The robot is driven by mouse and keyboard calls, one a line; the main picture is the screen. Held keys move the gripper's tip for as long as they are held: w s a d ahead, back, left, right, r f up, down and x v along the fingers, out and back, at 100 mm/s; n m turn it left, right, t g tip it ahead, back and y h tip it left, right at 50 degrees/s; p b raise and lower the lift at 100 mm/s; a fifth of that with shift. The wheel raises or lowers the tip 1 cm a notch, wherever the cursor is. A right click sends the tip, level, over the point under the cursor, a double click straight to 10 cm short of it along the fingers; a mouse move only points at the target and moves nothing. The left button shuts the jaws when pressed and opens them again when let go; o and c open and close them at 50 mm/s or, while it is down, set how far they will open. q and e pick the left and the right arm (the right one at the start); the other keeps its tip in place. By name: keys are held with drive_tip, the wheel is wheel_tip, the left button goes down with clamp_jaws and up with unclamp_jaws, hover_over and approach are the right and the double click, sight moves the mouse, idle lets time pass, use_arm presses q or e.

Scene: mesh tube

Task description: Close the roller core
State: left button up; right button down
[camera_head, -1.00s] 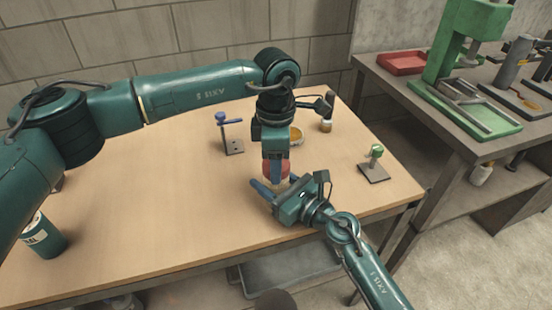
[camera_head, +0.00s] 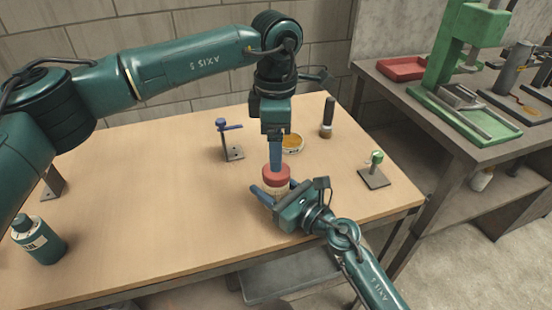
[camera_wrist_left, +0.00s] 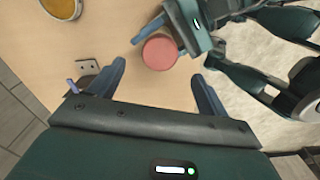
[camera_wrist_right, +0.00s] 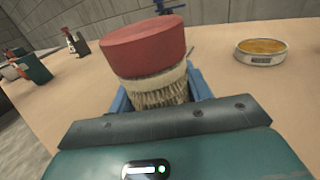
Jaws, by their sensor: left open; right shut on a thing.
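The roller core stands upright over the table. Its round red cap (camera_head: 276,175) sits on top of a pale ribbed body (camera_wrist_right: 157,90). The cap (camera_wrist_right: 143,45) touches the body in the right wrist view, and how far down it sits cannot be told. My right gripper (camera_head: 277,192) is shut on the body below the cap, with its blue fingers (camera_wrist_right: 160,100) on either side. My left gripper (camera_head: 276,158) points down above the cap, open and empty. In the left wrist view the cap (camera_wrist_left: 160,52) shows beyond and between its fingers.
A round tin with yellow contents (camera_head: 292,143), a dark-handled brush (camera_head: 327,118), a blue-topped stand (camera_head: 230,140) and a green-topped stand (camera_head: 375,170) stand around. A green bottle (camera_head: 40,240) is at the left. The table's middle left (camera_head: 150,190) is clear.

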use_arm(q)
wheel_tip(320, 180, up, 5)
drive_tip(key=shift+r, duration=0.2)
use_arm(e)
drive_tip(key=c, duration=0.6)
unclamp_jaws()
drive_tip(key=shift+o, duration=0.2)
use_arm(q)
drive_tip(key=shift+f+b, duration=0.75)
drive_tip(key=shift+f, duration=0.05)
use_arm(e)
drive_tip(key=v, duration=1.3)
drive_tip(key=shift+d, duration=0.1)
drive_tip(key=shift+s, duration=0.1)
